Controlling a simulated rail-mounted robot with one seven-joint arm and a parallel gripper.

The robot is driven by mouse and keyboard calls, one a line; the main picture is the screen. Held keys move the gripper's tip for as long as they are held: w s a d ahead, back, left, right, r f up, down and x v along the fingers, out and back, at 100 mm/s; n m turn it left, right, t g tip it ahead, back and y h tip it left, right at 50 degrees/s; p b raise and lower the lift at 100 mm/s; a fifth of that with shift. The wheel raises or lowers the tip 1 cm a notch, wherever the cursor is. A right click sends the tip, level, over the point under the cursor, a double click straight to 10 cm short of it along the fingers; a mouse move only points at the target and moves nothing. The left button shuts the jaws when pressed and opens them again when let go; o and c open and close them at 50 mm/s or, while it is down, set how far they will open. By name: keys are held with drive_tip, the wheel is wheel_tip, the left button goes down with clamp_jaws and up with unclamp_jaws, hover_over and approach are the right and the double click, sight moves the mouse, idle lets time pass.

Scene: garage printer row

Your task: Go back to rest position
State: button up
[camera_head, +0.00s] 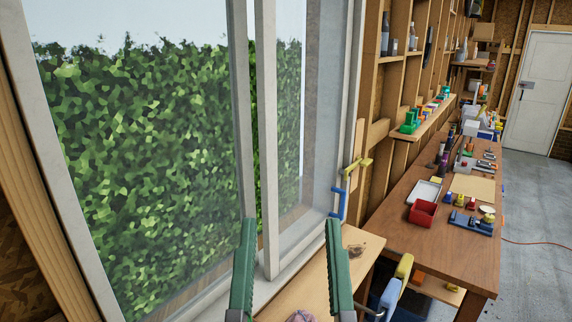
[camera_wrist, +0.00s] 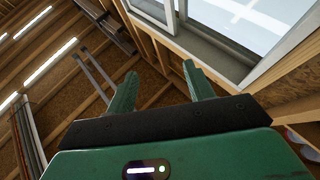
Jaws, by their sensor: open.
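My gripper (camera_head: 291,275) has two green fingers that stand well apart with nothing between them. In the head view it shows at the bottom middle, in front of the window (camera_head: 254,130). In the wrist view my gripper (camera_wrist: 158,92) is also open and empty, with wooden wall framing behind its fingers. The rest of my arm is out of the head view.
A long brown workbench (camera_head: 400,235) to the right holds a red bin (camera_head: 422,213) and several small parts. Grey floor (camera_head: 535,215) lies open at the far right.

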wheel_tip(320, 180, up, 21)
drive_tip(key=s+t+p, duration=0.1)
drive_tip(key=s+p, duration=0.1)
drive_tip(key=p, duration=1.6)
drive_tip(key=shift+s+a+r+y+p, duration=0.15)
drive_tip(key=shift+s+a+y+p, duration=0.15)
drive_tip(key=shift+a+y, duration=0.1)
